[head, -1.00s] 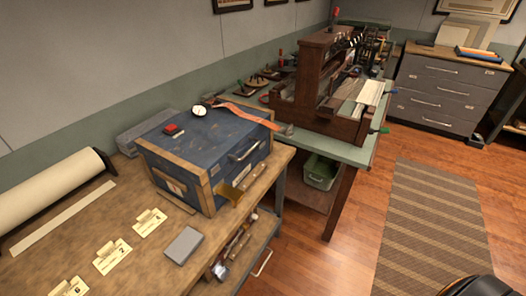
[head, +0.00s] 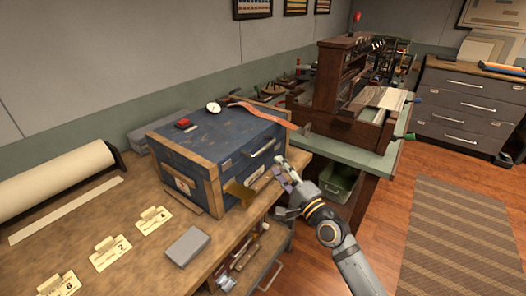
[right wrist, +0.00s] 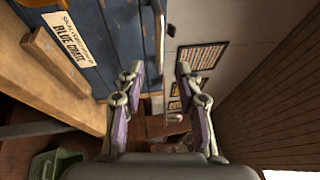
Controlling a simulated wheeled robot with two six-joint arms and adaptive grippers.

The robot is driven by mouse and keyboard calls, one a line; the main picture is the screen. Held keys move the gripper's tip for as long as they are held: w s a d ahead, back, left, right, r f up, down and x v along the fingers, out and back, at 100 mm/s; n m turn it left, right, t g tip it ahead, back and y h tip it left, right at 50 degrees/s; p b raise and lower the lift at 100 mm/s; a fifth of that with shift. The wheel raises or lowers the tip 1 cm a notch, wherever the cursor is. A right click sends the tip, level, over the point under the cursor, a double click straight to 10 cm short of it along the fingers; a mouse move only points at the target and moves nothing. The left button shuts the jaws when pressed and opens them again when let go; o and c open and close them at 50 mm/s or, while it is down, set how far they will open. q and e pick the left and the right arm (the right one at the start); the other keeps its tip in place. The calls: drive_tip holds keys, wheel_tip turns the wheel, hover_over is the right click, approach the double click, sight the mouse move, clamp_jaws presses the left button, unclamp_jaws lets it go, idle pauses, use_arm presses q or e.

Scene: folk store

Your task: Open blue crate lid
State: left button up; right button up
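The blue crate (head: 222,140) with wooden edging stands on the workbench, its lid shut. A small red box (head: 183,123), a round white dial (head: 213,107) and an orange strap (head: 260,113) lie on top. A metal handle (head: 264,148) is on its front. My right gripper (head: 280,190) is open and empty in front of the crate, below and right of the handle. My left gripper is not in view.
The workbench (head: 130,200) holds a paper roll (head: 55,185), numbered cards (head: 110,253) and a grey block (head: 187,246). A loom (head: 345,100) stands on the green table to the right. A green bin (head: 336,185) sits below it.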

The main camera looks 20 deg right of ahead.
sight(263, 149)
drive_tip(key=x, duration=1)
drive_tip(key=shift+f, duration=0.1)
clamp_jaws()
